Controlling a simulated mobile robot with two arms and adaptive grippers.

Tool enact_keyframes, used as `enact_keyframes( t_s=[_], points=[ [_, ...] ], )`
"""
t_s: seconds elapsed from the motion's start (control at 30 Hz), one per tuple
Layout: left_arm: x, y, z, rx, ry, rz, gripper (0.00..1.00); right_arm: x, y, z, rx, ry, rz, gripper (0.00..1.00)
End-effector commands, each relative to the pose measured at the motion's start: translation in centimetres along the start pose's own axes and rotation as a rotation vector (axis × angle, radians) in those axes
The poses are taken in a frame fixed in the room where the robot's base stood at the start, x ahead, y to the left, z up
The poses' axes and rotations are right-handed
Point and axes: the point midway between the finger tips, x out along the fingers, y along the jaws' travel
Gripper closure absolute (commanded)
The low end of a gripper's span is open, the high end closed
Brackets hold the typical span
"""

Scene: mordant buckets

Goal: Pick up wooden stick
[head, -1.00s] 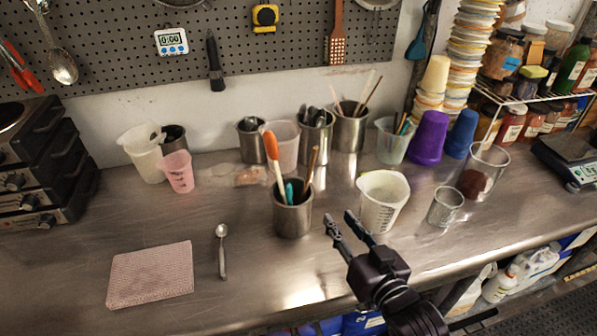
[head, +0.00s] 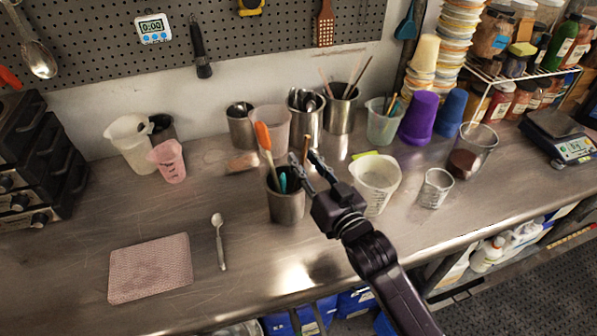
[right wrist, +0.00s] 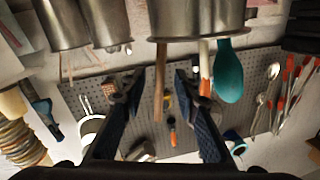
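The wooden stick (head: 306,143) stands in a metal cup (head: 286,208) together with an orange-and-white spatula (head: 264,137) and a teal-headed utensil (head: 283,184). My right gripper (head: 304,158) is open at the cup's upper right, and its fingers partly hide the stick. In the right wrist view, which looks upside down, the wooden stick (right wrist: 159,85) extends from the cup's rim and lies between the two spread fingers of my right gripper (right wrist: 160,83). I cannot tell whether either finger touches it. My left gripper is not in view.
A white pitcher (head: 377,188) stands close to the right of my gripper, with a small measuring cup (head: 435,188) beyond it. More metal cups (head: 340,112) stand behind. A spoon (head: 220,243) and a pink cloth (head: 150,268) lie at the left front, with bare counter around them.

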Motion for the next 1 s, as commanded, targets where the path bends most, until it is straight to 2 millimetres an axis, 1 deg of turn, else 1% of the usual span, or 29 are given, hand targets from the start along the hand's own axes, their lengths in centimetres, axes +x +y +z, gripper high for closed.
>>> enact_keyframes(
  t_s=[0.03,0.1,0.37,0.63,1.0],
  points=[
    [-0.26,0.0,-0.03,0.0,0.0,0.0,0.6,0.53,-0.05,-0.14,0.0,0.0,0.0,0.72],
    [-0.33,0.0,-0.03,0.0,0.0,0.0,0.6,0.96,-0.03,-0.05,-0.001,0.0,0.0,0.72],
    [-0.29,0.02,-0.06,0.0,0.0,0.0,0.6,1.14,-0.02,0.09,0.0,-0.001,0.0,0.72],
    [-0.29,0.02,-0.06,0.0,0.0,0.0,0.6,1.12,-0.01,0.09,0.0,-0.001,0.0,1.0],
    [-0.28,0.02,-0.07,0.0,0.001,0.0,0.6,1.12,-0.03,-0.06,-0.001,0.0,0.0,1.0]
  ],
)
